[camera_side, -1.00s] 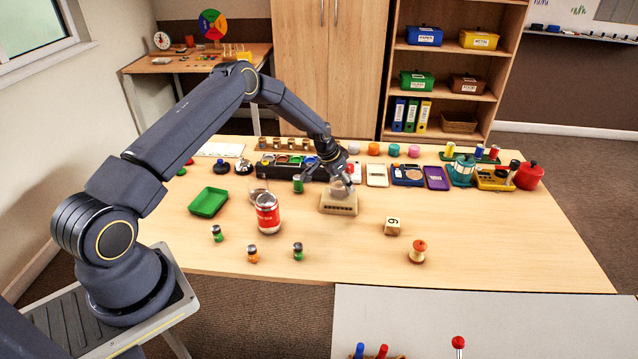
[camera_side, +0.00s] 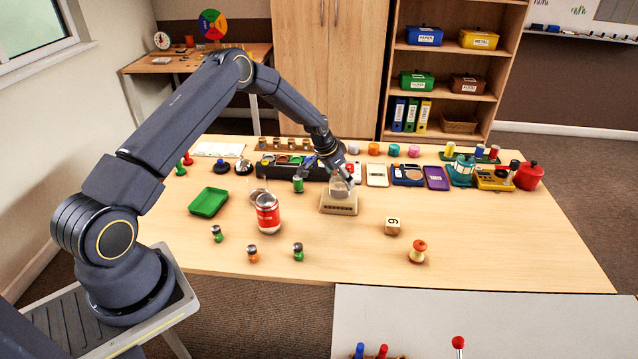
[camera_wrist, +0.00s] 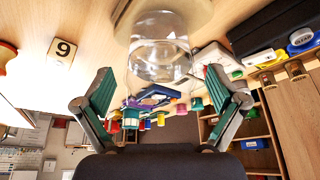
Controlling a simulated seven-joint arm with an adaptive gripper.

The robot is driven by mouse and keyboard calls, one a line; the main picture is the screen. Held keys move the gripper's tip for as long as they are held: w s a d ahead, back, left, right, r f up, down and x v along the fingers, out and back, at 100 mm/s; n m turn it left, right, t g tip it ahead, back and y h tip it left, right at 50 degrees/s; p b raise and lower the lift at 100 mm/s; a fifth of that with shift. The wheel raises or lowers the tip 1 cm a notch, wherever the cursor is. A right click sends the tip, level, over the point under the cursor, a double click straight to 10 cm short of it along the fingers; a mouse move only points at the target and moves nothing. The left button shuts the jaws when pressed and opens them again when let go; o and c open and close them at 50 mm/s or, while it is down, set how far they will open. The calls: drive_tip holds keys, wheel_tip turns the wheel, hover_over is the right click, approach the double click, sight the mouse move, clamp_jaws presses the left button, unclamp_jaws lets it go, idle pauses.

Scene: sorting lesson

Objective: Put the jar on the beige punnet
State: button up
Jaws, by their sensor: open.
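A clear glass jar (camera_side: 341,187) stands on the beige punnet (camera_side: 339,209) near the middle of the table. It looks upright. My gripper (camera_side: 328,173) is just above and behind the jar, partly hiding the view there. In the wrist view the jar (camera_wrist: 160,45) is in front of the spread fingers of my gripper (camera_wrist: 158,73), past their tips, with a gap on both sides. My gripper is open and holds nothing.
A red can (camera_side: 268,218), a green tray (camera_side: 208,202) and small green and orange shakers stand to the left. A numbered cube (camera_side: 392,226) and an orange-topped spool (camera_side: 417,251) lie right. A row of boxes and toys lines the back. The right front is clear.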

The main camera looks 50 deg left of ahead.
drive_tip(key=s+d+r, duration=0.3)
drive_tip(key=s+r, duration=0.1)
drive_tip(key=r, duration=0.5)
drive_tip(key=s+d+r+y, duration=0.1)
drive_tip(key=s+d+r, duration=0.1)
drive_tip(key=s+r, duration=0.45)
drive_tip(key=s+d+r, duration=0.3)
drive_tip(key=r, duration=0.8)
drive_tip(key=s+d+r, duration=0.2)
drive_tip(key=s, duration=0.6)
drive_tip(key=s+d+r+n, duration=0.1)
drive_tip(key=s+d, duration=0.1)
drive_tip(key=s, duration=0.6)
drive_tip(key=s+d+r+t, duration=0.1)
drive_tip(key=s+d+r, duration=0.1)
drive_tip(key=s, duration=0.7)
drive_tip(key=shift+d+r, duration=0.25)
drive_tip(key=shift+r, duration=0.1)
